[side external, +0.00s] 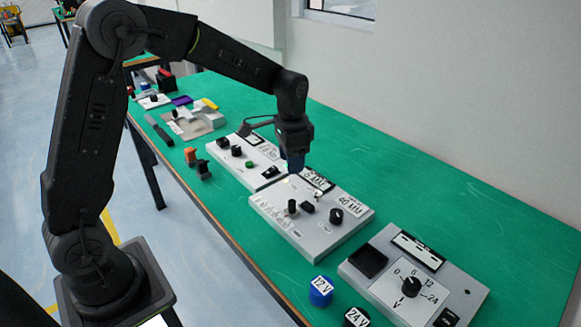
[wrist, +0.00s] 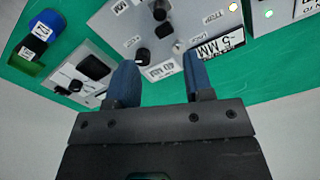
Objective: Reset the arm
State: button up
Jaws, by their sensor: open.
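My gripper (wrist: 158,72) shows two blue fingers spread apart with nothing between them in the wrist view. In the side external view my gripper (side external: 294,168) hangs pointing down above the back edge of the middle control panel, apart from it. That middle panel (side external: 270,207) is light grey with black knobs, a "40 MM" label and a "5 MM" label. It also shows in the wrist view (wrist: 190,18). My arm reaches over the green table from the left.
A voltage panel (side external: 380,287) with a dial sits at front right, beside a blue 12 V cylinder (side external: 321,291) and a black 24 V cylinder (side external: 356,318). The green table (side external: 440,215) is clear at right.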

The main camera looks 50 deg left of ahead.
jog(key=s+d+r+n+t, duration=0.2)
jog(key=s+d+r+t, duration=0.1)
jog(key=s+r, duration=0.7)
jog(key=s+d+r+n+t, duration=0.1)
jog(key=s+n+t, duration=0.1)
jog(key=s, duration=1.1)
jog(key=shift+s+d+t, duration=0.15)
jog(key=shift+s+t, duration=0.1)
jog(key=shift+t, duration=0.05)
jog(key=shift+r, duration=0.1)
